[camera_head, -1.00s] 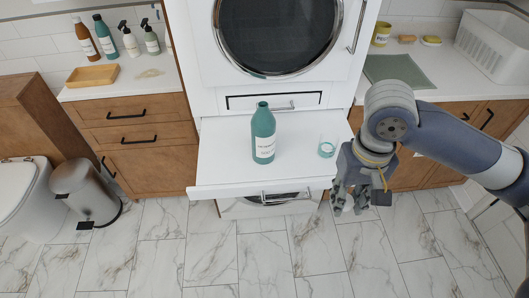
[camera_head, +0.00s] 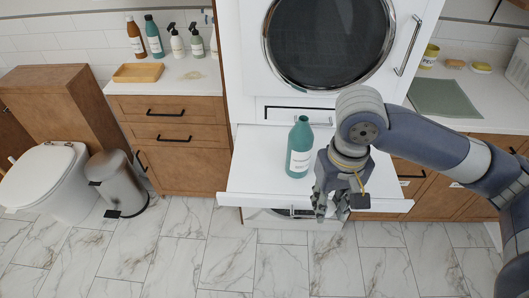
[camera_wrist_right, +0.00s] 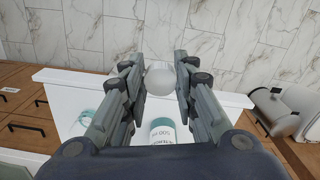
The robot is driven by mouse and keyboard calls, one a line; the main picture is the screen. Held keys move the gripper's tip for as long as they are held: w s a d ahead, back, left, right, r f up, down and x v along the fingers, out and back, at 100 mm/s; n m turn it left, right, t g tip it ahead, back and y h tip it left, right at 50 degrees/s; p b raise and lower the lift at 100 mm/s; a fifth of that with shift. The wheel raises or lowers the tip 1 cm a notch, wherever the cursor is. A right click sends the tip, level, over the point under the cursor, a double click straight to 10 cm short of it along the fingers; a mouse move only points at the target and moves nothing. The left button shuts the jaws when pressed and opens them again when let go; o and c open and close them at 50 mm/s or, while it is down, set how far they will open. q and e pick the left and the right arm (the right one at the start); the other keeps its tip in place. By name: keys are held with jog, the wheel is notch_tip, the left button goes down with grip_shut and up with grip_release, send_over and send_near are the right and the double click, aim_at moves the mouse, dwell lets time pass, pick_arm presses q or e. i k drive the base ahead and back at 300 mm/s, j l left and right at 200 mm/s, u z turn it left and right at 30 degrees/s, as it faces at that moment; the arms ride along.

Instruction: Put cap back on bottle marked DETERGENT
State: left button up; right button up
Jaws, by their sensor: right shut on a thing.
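A teal bottle (camera_head: 299,150) with a white label stands upright and open-topped on the white pull-out shelf (camera_head: 255,180); its label is too small to read surely. My left gripper is in neither view.
A clear cup with a teal band (camera_wrist_right: 87,115) stands on the shelf in the wrist view; my arm hides it in the head view. Several bottles and a wooden tray (camera_head: 138,73) are on the left counter. A bin (camera_head: 118,182) stands left. The shelf's left part is clear.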

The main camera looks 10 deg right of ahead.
aim_at(301, 137)
jog(key=u, duration=0.8)
jog(key=k+l, duration=0.1)
jog(key=l, duration=0.45)
jog(key=k+l, duration=0.1)
jog(key=l, duration=0.4)
jog(key=k+l, duration=0.15)
jog(key=l, duration=0.4)
jog(key=k+l, duration=0.1)
jog(key=l, duration=0.45)
